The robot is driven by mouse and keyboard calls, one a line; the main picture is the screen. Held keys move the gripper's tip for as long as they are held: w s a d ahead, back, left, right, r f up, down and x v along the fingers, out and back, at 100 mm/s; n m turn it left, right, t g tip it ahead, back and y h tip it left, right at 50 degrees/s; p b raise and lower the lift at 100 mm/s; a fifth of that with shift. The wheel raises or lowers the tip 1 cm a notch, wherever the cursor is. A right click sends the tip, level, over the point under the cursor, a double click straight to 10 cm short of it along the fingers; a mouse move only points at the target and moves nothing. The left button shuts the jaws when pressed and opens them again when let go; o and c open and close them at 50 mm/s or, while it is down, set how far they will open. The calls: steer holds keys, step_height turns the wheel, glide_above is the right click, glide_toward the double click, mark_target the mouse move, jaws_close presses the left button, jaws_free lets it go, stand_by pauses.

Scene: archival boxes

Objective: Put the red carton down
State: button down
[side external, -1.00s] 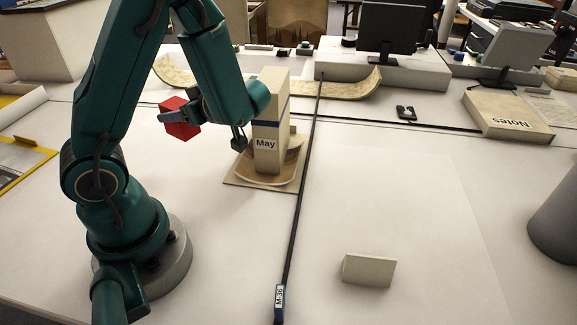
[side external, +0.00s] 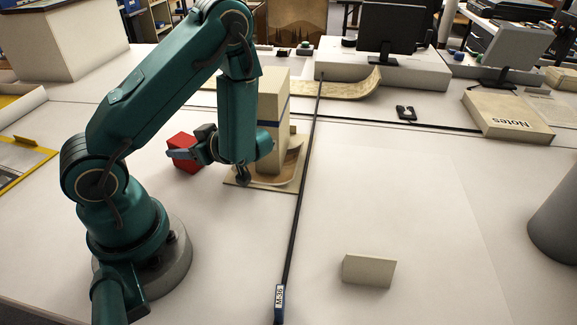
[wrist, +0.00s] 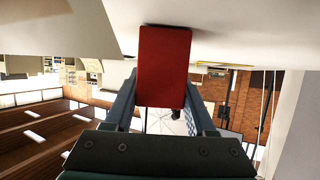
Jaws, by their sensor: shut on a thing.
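The red carton (side external: 183,142) is a small box at the left of the upright "May" box in the side view. My gripper (side external: 188,154) is shut on it, with the jaws pointing left and level. In the wrist view the red carton (wrist: 164,62) stands between the two fingers of my gripper (wrist: 163,98). Its far end is close to the white table surface (side external: 120,170). I cannot tell whether it touches the table. Part of the carton is hidden by the jaw in the side view.
The tall "May" box (side external: 270,100) stands on a curved tan sheet (side external: 292,172), partly behind my arm. A black strap (side external: 304,180) crosses the table. A small cream block (side external: 368,270) lies at the front. A yellow-edged folder (side external: 22,165) lies far left. Table left of the carton is clear.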

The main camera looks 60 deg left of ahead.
steer(key=shift+c, duration=1.1)
jaws_free()
steer(key=shift+f, duration=0.1)
steer(key=shift+w+d+r, duration=0.1)
steer(key=shift+r, duration=0.1)
steer(key=v, duration=1.1)
steer(key=shift+d+r, duration=0.25)
steer(key=shift+d, duration=0.1)
